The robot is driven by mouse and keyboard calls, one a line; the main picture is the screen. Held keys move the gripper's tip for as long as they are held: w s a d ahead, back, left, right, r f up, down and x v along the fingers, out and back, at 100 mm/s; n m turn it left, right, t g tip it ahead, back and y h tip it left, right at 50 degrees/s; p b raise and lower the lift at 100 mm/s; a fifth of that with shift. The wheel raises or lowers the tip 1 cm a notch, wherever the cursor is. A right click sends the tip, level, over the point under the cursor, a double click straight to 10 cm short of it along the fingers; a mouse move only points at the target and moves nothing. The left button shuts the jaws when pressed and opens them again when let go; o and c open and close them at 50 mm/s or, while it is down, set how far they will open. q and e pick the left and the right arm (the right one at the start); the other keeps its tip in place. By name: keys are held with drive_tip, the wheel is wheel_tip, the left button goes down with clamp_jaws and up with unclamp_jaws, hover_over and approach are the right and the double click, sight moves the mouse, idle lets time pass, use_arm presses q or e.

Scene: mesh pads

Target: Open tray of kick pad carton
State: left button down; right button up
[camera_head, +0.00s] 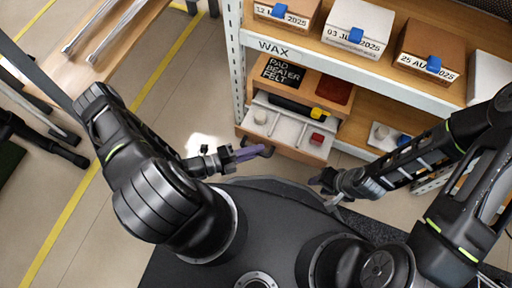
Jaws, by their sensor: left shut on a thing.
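The kick pad carton (335,77) is a brown box on the shelf with a black "PAD BEATER FELT" label and a dark red patch on top. Its tray (318,151) is pulled out toward me. Its light interior shows a black and yellow item (300,108), a red item (317,139) and a small white item (260,116). My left gripper (259,152), with purple fingers, is shut at the left of the tray's front, on a dark handle (268,151). The fingers partly hide the handle. My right gripper (320,182) is apart from the tray, lower right; its jaw gap is unclear.
Cartons with date labels and blue tabs (356,36) stand on the upper shelf. A white shelf post (236,65) rises left of the carton. A wooden bench with metal rods (115,45) is at the upper left. Clear floor lies left of the shelf.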

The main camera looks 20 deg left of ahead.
use_arm(q)
drive_tip(key=c, duration=1.4)
unclamp_jaws()
drive_tip(key=p+v, duration=0.1)
drive_tip(key=v, duration=0.7)
drive_tip(key=shift+w+r, duration=0.1)
drive_tip(key=shift+w, duration=0.05)
